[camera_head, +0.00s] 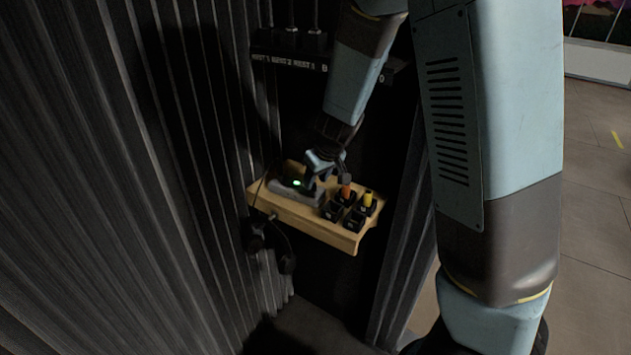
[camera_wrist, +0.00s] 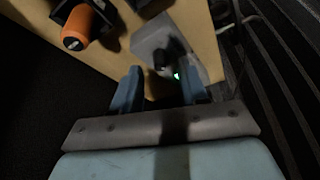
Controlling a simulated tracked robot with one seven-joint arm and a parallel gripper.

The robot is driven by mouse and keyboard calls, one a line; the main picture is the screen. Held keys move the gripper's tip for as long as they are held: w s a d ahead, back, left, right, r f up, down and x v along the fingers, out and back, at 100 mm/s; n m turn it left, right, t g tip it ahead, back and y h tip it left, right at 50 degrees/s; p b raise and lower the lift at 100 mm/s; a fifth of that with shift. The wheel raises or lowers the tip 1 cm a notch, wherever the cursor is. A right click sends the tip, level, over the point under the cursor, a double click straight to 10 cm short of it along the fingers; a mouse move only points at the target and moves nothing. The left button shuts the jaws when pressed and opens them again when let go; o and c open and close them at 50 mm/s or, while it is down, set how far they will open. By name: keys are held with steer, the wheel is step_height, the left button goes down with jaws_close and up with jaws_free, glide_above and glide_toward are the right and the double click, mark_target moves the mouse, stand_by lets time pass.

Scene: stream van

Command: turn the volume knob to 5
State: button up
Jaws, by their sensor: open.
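The volume knob (camera_wrist: 160,60) looks like a small dark knob on a grey box (camera_wrist: 152,42), close to a lit green light (camera_wrist: 177,76). My gripper (camera_wrist: 160,82) is open, with its two blue fingers apart on either side of the knob in the wrist view. I cannot tell whether either finger touches it. In the head view the grey box (camera_head: 292,191) sits at the left of a wooden shelf, and my gripper (camera_head: 316,172) is over its right part. The knob is hidden there, and its setting is too small to read.
The wooden shelf (camera_head: 287,214) also holds black holders (camera_head: 331,210) with an orange-handled item (camera_head: 346,191) and a yellow one (camera_head: 367,199). A dark headset (camera_head: 268,240) hangs at its front left. A dark labelled rack (camera_head: 290,52) is above. A corrugated wall rises at left.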

steer(key=shift+x, duration=0.85)
jaws_close()
